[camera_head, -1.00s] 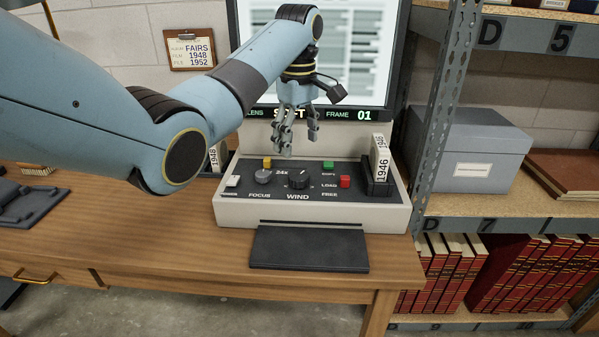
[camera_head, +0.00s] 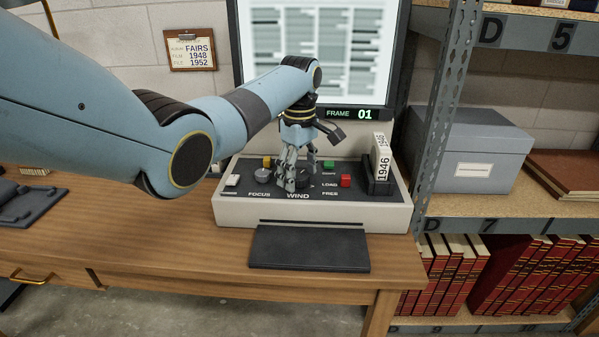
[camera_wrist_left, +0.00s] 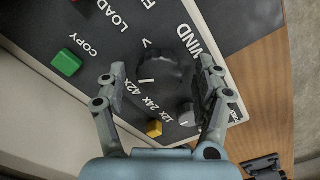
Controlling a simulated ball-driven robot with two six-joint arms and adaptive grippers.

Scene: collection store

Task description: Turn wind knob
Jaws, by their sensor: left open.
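The wind knob is a round black dial (camera_wrist_left: 150,70) with a white pointer mark on the dark panel of the film reader console (camera_head: 300,215). In the head view the knob (camera_head: 302,181) is partly hidden by my left gripper (camera_head: 297,182), which is down at it. In the left wrist view my left gripper (camera_wrist_left: 158,88) is open, with one finger on each side of the knob. I cannot tell whether either finger touches it. My right gripper is not in view.
Close by on the panel are the grey focus knob (camera_head: 262,175), a yellow button (camera_head: 267,162), a green button (camera_head: 328,164) and a red button (camera_head: 346,180). The 1946 box (camera_head: 382,160) stands at the console's right. A screen (camera_head: 318,50) rises behind, and a shelf post (camera_head: 440,120) stands right.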

